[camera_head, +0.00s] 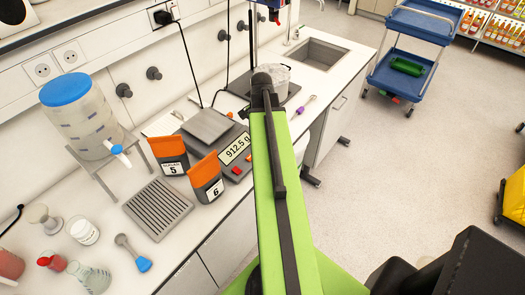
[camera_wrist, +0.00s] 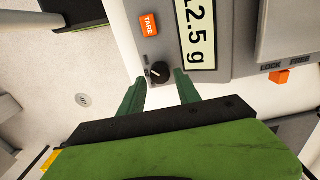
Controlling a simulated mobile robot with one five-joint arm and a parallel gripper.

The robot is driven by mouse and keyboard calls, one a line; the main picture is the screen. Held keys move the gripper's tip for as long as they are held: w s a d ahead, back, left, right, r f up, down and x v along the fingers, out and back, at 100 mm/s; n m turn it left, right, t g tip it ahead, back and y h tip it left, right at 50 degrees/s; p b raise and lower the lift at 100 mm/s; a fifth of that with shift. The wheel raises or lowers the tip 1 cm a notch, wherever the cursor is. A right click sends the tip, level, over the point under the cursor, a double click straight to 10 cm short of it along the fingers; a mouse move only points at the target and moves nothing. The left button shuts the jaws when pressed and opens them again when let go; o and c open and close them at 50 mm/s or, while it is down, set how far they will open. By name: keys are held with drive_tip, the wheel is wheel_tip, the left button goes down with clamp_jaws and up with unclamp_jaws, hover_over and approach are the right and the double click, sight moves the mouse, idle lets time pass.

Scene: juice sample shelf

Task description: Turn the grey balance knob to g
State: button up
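The balance (camera_head: 210,130) stands on the bench in the head view, its display (camera_head: 235,149) reading 912.5 g. In the wrist view the display (camera_wrist: 197,32) shows the end of that reading. The knob (camera_wrist: 159,72) is dark and round with a pale pointer line, on the balance's panel near the orange TARE button (camera_wrist: 149,24). The small marks around the knob are too small to read. My gripper (camera_wrist: 160,78) is open, with one green finger on each side of the knob. I cannot tell whether either finger touches it. The gripper is not distinguishable in the head view.
An orange LOCK/FREE slider (camera_wrist: 281,77) is on the right in the wrist view. Orange-topped packs marked 5 (camera_head: 171,158) and 6 (camera_head: 206,178) stand close to the balance. A dispenser tank (camera_head: 82,118) and a slatted tray (camera_head: 158,208) are to the left.

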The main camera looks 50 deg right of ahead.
wheel_tip(320, 180, down, 3)
drive_tip(key=shift+f+b, duration=0.1)
drive_tip(key=shift+b, duration=0.7)
drive_tip(key=shift+r, duration=0.2)
clamp_jaws()
